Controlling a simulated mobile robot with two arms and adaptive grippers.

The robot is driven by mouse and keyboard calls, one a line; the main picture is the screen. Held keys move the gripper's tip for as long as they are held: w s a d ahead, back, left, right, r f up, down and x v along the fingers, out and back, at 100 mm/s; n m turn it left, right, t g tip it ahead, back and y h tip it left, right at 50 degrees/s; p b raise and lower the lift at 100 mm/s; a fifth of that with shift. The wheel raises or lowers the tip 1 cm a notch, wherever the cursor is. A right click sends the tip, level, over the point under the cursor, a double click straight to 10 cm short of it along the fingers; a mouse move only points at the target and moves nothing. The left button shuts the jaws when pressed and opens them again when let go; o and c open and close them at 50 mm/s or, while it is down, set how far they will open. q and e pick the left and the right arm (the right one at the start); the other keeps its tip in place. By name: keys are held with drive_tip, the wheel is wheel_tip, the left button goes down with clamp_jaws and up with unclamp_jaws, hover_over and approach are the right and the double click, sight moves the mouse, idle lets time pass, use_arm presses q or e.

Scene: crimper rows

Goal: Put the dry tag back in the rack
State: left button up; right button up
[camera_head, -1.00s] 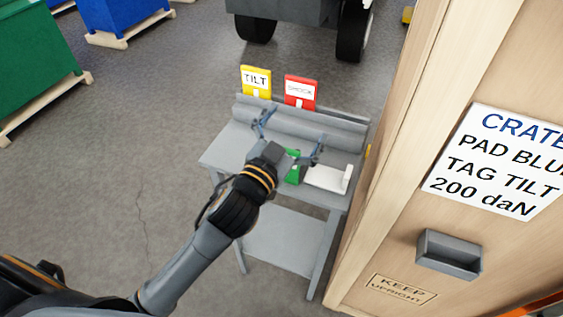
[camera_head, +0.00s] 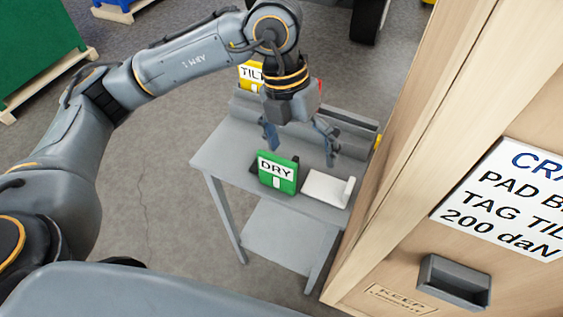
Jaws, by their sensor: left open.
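The green dry tag (camera_head: 278,172) stands on the small grey table in front of the rack, its label facing me. A dark piece shows at its left edge. The grey rack (camera_head: 350,127) runs along the back of the table. The yellow tilt tag (camera_head: 251,73) stands in it, partly hidden by my arm; only a red sliver of the shock tag shows beside my wrist. My left gripper (camera_head: 300,143) is open and empty, pointing down above and behind the dry tag, with its fingers spread. My right gripper is out of view.
A white L-shaped holder (camera_head: 326,187) lies on the table (camera_head: 215,158) right of the dry tag. A tall wooden crate (camera_head: 405,180) with a grey pocket (camera_head: 455,281) stands close on the right. The table's left end is bare.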

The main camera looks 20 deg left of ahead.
sight(276, 157)
use_arm(q)
drive_tip(key=w+a+n+t+y, duration=0.1)
drive_tip(key=w+a+y, duration=0.2)
drive_tip(key=a, duration=0.3)
drive_tip(key=f+p, duration=0.1)
drive_tip(key=f, duration=0.1)
drive_tip(key=f+p, duration=0.1)
drive_tip(key=f, duration=0.2)
drive_tip(key=f+p, duration=0.1)
drive_tip(key=f, duration=0.1)
drive_tip(key=shift+s+d+f, duration=0.1)
drive_tip(key=shift+s+f, duration=0.15)
drive_tip(key=shift+f, duration=0.1)
drive_tip(key=f, duration=0.1)
drive_tip(key=f+p, duration=0.2)
drive_tip(key=shift+s+d+f, duration=0.15)
drive_tip(key=shift+s+f, duration=0.15)
drive_tip(key=shift+f, duration=0.55)
drive_tip(key=c, duration=1.1)
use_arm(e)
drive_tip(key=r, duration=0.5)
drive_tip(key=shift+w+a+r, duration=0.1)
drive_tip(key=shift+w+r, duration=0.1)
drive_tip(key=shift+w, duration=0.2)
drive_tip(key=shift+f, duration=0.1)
